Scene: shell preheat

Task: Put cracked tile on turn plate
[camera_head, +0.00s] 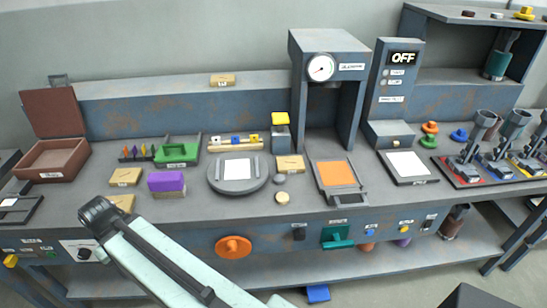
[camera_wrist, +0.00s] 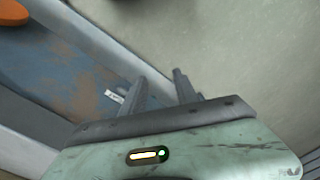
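The turn plate (camera_head: 216,184) is a round grey disc on the bench, with a white square pad between two short rails. Several tan tiles with dark marks lie about: one on the bench at left (camera_head: 125,177), one partly hidden behind my arm (camera_head: 122,202), one right of the turn plate (camera_head: 290,164) and one on the back ledge (camera_head: 222,80). I cannot tell which is cracked. My gripper (camera_wrist: 160,86) shows in the wrist view with two fingers apart and nothing between them. It faces the bench's front and the floor. I cannot make out its fingers in the head view.
A purple block (camera_head: 166,183), a green holder (camera_head: 178,152) and an open brown box (camera_head: 52,160) stand at left. A gauge press (camera_head: 328,60) and a tray with an orange pad (camera_head: 337,173) are right of the turn plate. An orange knob (camera_head: 233,247) sticks out from the bench front.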

